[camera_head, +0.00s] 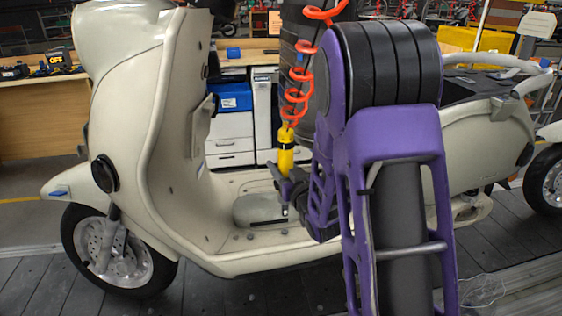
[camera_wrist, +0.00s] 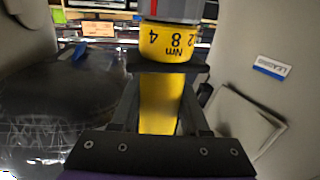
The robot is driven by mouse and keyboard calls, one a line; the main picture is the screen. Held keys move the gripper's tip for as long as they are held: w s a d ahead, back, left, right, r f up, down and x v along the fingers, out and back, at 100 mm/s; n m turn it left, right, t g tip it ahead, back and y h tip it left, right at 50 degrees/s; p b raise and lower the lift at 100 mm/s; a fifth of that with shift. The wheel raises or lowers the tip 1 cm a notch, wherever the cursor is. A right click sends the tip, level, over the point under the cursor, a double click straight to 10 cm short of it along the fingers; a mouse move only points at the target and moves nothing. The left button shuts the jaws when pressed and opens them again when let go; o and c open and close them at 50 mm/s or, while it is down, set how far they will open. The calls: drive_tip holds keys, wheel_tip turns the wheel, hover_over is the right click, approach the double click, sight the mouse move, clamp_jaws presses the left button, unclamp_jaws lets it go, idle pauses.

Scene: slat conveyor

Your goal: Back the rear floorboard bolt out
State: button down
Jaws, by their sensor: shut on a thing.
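My gripper (camera_head: 284,183) is shut on a yellow power driver (camera_head: 286,152) that hangs from a red coiled cord. The driver stands about upright over the floorboard (camera_head: 250,262) of the cream scooter. In the wrist view the driver (camera_wrist: 160,105) sits between my two dark fingers, with a scale marked Nm above them. Small dark bolt heads show on the floorboard in front of a grey-green raised part (camera_head: 258,208). The rear bolt cannot be made out.
The scooter's front shield (camera_head: 150,130) rises to the left and its seat and rear body (camera_head: 480,140) lie to the right, behind my arm. A white cabinet (camera_head: 230,125) with a blue box stands behind. Dark slats (camera_head: 60,290) lie below.

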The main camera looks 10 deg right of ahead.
drive_tip(key=shift+f+b, duration=0.3)
drive_tip(key=shift+f, duration=1.9)
drive_tip(key=shift+f, duration=0.9)
idle(0.6)
drive_tip(key=shift+s+r, duration=0.2)
idle(1.0)
drive_tip(key=shift+r, duration=0.15)
drive_tip(key=shift+w+r, duration=0.15)
drive_tip(key=shift+r, duration=0.25)
drive_tip(key=shift+w+r, duration=0.1)
drive_tip(key=shift+r, duration=0.25)
idle(0.7)
drive_tip(key=shift+r, duration=0.65)
idle(0.7)
